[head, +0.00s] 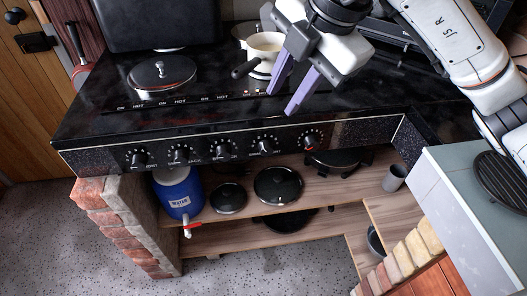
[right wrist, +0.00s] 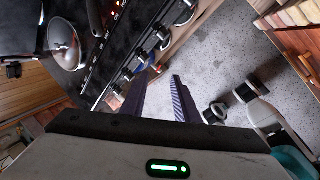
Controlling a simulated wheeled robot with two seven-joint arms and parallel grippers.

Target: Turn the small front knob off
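A black stove (head: 110,117) has a front panel with a row of several dark knobs. The knobs have white markings around them. The rightmost knob (head: 311,139) and the one left of it (head: 265,146) are closest to my right gripper (head: 281,104). I cannot tell which knob is the small front one. My right gripper is open and empty, its two purple fingers apart and pointing down over the cooktop's front edge, touching no knob. In the right wrist view the fingers (right wrist: 163,76) show beside the row of knobs (right wrist: 160,38).
A cream saucepan (head: 264,44) stands on the cooktop behind my right gripper, its dark handle pointing left. A round lidded burner (head: 162,74) is at left. Below, wooden shelves (head: 330,190) hold a blue water jug (head: 178,190) and pans. A grey counter (head: 460,185) stands at right.

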